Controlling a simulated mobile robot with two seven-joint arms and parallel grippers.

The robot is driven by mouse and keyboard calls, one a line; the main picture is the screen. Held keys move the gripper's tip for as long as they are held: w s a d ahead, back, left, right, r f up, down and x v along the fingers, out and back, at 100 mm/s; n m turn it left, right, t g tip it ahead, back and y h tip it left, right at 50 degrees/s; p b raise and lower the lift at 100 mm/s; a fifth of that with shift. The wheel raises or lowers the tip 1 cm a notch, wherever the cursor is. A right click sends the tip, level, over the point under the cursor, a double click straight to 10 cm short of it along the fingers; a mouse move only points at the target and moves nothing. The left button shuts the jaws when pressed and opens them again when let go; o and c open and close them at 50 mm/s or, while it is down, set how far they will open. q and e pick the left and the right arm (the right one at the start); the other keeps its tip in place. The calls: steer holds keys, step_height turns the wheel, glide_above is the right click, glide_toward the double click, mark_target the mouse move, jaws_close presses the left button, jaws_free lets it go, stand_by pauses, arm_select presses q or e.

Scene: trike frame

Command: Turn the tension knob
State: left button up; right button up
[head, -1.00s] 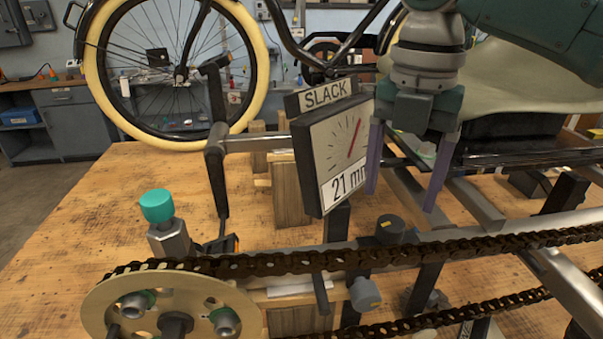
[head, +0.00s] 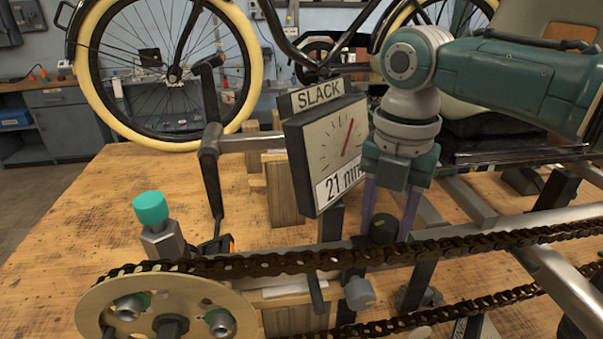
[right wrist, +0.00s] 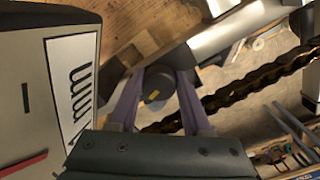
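A dark round knob with a yellow mark (head: 383,229) sits upright on the frame behind the chain; I take it as the tension knob. My right gripper (head: 387,226) points down over it, with one purple finger on each side. In the right wrist view the knob (right wrist: 156,87) shows between the two spread fingers, nearer the left one. I cannot tell whether either finger touches it. The SLACK gauge (head: 328,155) beside the gripper reads 21, its red needle pointing up and right. My left gripper is not in view.
The chain (head: 440,250) runs across the front to a pale chainring (head: 170,305). A grey knob (head: 359,293) sits below the chain. A teal-capped post (head: 152,210) and a crank arm (head: 210,170) stand left. The wooden bench (head: 90,220) is clear at left.

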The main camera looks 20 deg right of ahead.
jaws_close()
steer(key=shift+r, duration=0.1)
